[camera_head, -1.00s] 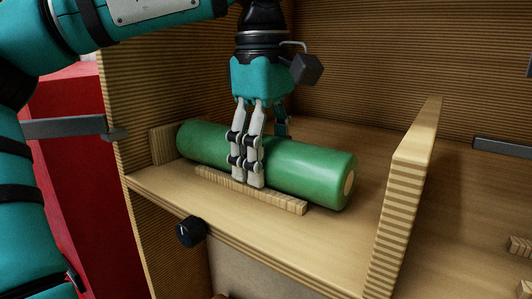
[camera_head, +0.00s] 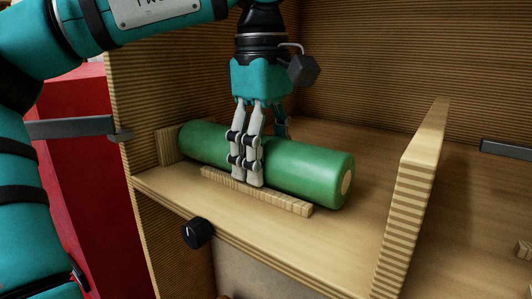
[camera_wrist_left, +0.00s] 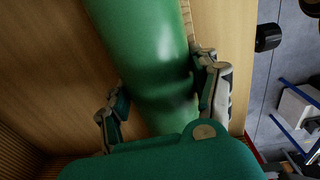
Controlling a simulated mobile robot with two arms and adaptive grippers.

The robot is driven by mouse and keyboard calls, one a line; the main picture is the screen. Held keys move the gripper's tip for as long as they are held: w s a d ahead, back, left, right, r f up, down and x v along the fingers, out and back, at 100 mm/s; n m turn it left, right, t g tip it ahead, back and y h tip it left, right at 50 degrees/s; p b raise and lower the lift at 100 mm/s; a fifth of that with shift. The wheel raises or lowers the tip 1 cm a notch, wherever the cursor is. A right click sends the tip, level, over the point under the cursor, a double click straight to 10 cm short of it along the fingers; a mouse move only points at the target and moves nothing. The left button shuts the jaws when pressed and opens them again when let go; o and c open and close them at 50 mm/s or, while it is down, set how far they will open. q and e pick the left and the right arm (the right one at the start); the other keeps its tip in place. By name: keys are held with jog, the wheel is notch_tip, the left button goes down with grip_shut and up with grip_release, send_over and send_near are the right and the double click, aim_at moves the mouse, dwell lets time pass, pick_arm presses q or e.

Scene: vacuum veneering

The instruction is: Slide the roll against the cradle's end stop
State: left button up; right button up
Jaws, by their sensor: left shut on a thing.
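The green roll (camera_head: 305,173) lies lengthwise on the shelf, behind a low wooden cradle rail (camera_head: 258,192). Its pale core shows at the right end. The cradle's end stop (camera_head: 169,146) is a small upright wooden block at the roll's left end. The roll's left end looks up against it, but I cannot tell whether they touch. My left gripper (camera_head: 264,158) comes from above and is shut across the roll near its middle, one finger in front and the other behind. In the left wrist view the roll (camera_wrist_left: 150,50) runs between the two fingers (camera_wrist_left: 162,98). My right gripper is not in view.
An upright wooden divider (camera_head: 408,200) stands right of the roll, with bare shelf between them. Wooden side and back walls enclose the shelf. A black knob (camera_head: 197,233) sits below the shelf's front edge. A red cabinet (camera_head: 88,170) stands at the left.

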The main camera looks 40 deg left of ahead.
pick_arm(q)
jog(key=shift+a, duration=0.2)
dwell(0.3)
jog(key=o, duration=1.6)
jog(key=shift+c, duration=0.2)
jog(key=r, duration=0.7)
jog(key=shift+s+d+r, duration=0.1)
jog(key=shift+s+r, duration=0.15)
